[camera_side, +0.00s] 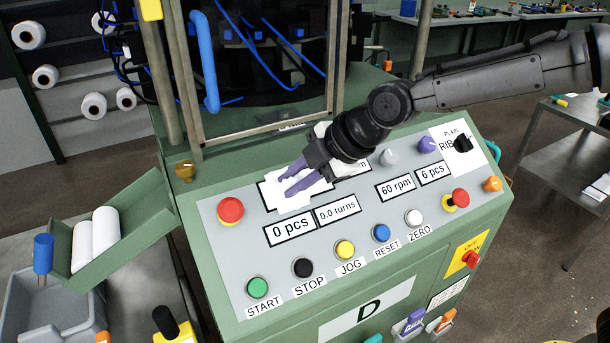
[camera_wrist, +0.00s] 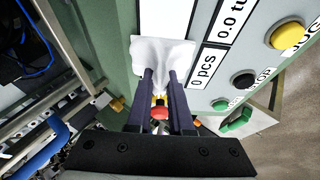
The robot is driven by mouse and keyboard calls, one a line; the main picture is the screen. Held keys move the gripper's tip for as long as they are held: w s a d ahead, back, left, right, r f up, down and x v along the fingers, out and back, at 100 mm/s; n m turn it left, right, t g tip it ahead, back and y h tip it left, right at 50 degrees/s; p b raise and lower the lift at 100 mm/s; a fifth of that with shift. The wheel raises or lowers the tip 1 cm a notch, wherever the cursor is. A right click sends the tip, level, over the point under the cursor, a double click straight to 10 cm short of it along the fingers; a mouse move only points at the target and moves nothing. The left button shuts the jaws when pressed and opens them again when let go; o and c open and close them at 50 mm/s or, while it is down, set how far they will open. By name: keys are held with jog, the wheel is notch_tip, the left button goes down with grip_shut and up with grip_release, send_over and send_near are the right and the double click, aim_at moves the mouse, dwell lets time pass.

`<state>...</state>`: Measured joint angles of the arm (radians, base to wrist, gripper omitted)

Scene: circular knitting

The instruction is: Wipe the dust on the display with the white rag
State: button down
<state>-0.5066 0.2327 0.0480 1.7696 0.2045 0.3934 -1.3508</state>
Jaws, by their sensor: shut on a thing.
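My gripper (camera_side: 287,186) has purple fingers and is shut on the white rag (camera_side: 288,203). The rag is crumpled and lies against the control panel at the left part of the upper display (camera_side: 349,169). In the wrist view the rag (camera_wrist: 162,52) spreads out beyond my fingertips (camera_wrist: 160,74), over the lower end of the white display (camera_wrist: 176,16). My gripper and the rag hide much of the display in the side view. I cannot make out any dust on the part that shows.
Below the display are the "0 pcs" readout (camera_side: 290,229) and several push buttons, with green START (camera_side: 258,288) at left. A red mushroom button (camera_side: 230,210) stands close left of the rag. Knobs (camera_side: 427,145) stand at right. A green chute (camera_side: 130,232) holds white rolls.

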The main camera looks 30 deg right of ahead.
jog(key=shift+a, duration=0.7)
jog(key=shift+r, duration=0.1)
jog(key=s+r, duration=0.3)
jog(key=r, duration=0.2)
jog(key=shift+s, duration=0.2)
jog(key=shift+s+r, duration=0.45)
jog(key=shift+r, duration=0.2)
jog(key=shift+s+r, duration=0.45)
jog(key=shift+r, duration=0.15)
jog(key=shift+d, duration=0.1)
